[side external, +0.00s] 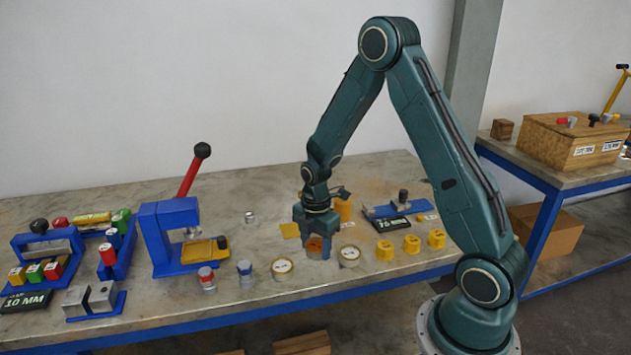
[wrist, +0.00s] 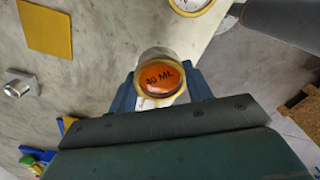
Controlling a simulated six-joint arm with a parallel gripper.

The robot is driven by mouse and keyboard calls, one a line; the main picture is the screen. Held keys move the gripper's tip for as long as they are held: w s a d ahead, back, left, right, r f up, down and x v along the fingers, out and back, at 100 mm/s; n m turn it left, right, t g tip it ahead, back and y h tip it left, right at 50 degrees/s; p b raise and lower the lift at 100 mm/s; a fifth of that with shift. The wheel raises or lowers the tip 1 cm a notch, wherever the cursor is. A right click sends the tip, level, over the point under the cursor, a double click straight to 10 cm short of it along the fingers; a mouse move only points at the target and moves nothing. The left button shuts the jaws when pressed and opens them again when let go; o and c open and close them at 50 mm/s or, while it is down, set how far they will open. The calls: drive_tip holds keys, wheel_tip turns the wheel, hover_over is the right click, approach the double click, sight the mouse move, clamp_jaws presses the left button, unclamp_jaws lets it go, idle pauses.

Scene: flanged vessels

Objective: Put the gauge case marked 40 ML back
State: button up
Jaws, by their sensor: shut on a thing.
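I cannot tell whether the held case touches the table.
A flat yellow square (side external: 290,230) lies behind the gripper, also in the wrist view (wrist: 47,27). Yellow knobs (side external: 411,244) stand to the right. A blue press (side external: 172,235) with a red lever stands left. Small capped jars (side external: 207,279) stand near the front edge.

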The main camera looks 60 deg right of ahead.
sight(316, 268)
drive_tip(key=shift+f, duration=0.25)
drive_tip(key=shift+f, duration=0.15)
drive_tip(key=shift+f, duration=1.75)
drive_tip(key=shift+f, duration=0.1)
drive_tip(key=o, duration=1.2)
wheel_tip(316, 268, up, 12)
drive_tip(key=shift+r, duration=0.1)
